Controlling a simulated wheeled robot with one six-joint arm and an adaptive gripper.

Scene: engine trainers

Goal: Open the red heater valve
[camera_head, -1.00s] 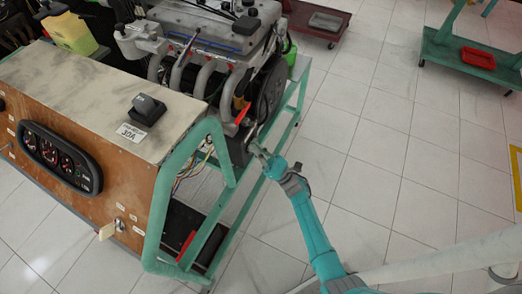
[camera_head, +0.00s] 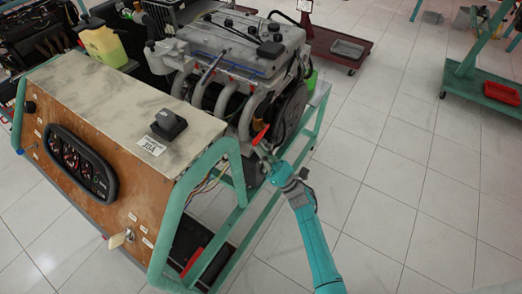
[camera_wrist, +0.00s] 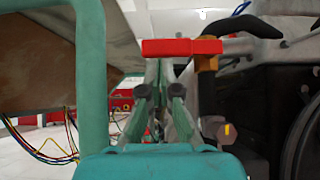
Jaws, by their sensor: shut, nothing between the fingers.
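The red heater valve handle (camera_wrist: 182,47) lies crosswise in the wrist view, above a brass valve body (camera_wrist: 206,62) on a grey pipe. In the head view the red handle (camera_head: 260,135) shows small at the engine's front right corner. My gripper (camera_wrist: 159,68) is shut and empty. Its fingertips reach up to just under the handle's left half in the wrist view, and the handle hides their ends. I cannot tell whether they touch it. In the head view my gripper (camera_head: 267,154) is right beside the handle.
The engine (camera_head: 235,45) stands in a green frame (camera_head: 235,215). A frame tube (camera_wrist: 90,75) rises close on the left in the wrist view, with loose coloured wires (camera_wrist: 50,150) below. A dark pulley (camera_head: 290,112) is close on the right. Tiled floor is free at the right.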

